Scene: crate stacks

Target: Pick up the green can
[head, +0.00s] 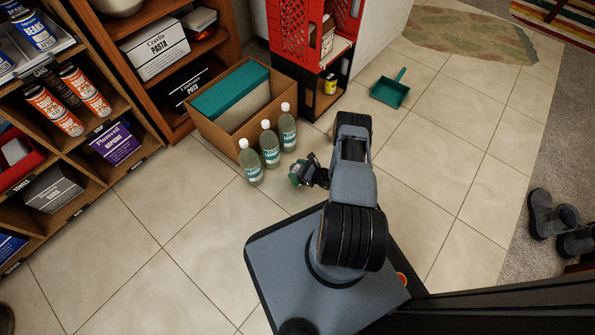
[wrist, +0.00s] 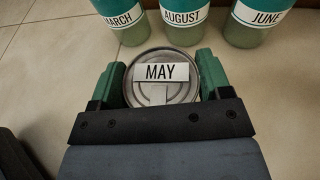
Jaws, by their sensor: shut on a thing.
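The can (wrist: 160,92) shows its round silver lid, with a white label reading MAY, in the wrist view. My gripper (wrist: 163,76) has one green-padded finger on each side of the can and is shut on it. The can's side is mostly hidden, so its body colour is hard to tell there. In the head view, my gripper (head: 300,173) is low over the tile floor, to the right of the bottles, and the can is too small to make out clearly. Whether the can touches the floor, I cannot tell.
Three bottles, labelled MARCH (wrist: 117,20), AUGUST (wrist: 184,20) and JUNE (wrist: 258,22), stand just beyond the can. A cardboard box (head: 222,141) is behind them. A red crate (head: 292,35) and a green dustpan (head: 390,92) lie farther back.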

